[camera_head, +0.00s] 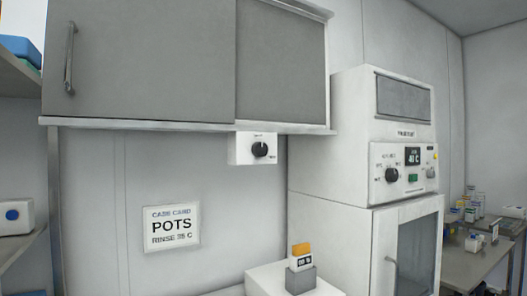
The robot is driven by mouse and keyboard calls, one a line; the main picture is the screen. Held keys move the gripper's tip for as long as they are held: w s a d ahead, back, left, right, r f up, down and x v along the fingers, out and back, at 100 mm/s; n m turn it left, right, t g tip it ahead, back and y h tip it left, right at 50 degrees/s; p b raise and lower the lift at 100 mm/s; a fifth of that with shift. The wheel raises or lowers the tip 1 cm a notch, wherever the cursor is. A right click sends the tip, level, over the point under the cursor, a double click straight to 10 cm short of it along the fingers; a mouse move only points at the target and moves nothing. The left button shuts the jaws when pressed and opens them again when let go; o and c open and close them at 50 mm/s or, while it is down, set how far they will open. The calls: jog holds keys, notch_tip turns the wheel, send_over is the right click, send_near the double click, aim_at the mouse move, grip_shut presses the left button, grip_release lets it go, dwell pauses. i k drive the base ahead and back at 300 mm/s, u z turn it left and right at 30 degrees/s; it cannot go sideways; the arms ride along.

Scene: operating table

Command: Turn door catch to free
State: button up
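A black rotary knob (260,149) sits on a small white box (240,150) under the grey wall cabinet. Its label and the knob's pointer are too small to read, so I cannot tell its setting. I cannot tell for certain which knob is the door catch. My gripper is not in view.
The grey cabinet (140,60) overhangs the knob box. A glass-fronted door (415,255) with a vertical handle is below the panel. A sign (172,227) reads POTS, RINSE 35 C. A white stand (262,280) bears a grey card holder (300,280). The wall below the box is clear.

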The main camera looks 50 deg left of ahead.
aim_at(259, 149)
jog(key=z, duration=0.5)
jog(key=i, duration=0.1)
jog(key=u, duration=2.65)
jog(key=k, duration=0.6)
jog(key=u, duration=0.15)
jog(key=i, duration=0.6)
jog(key=z, duration=0.15)
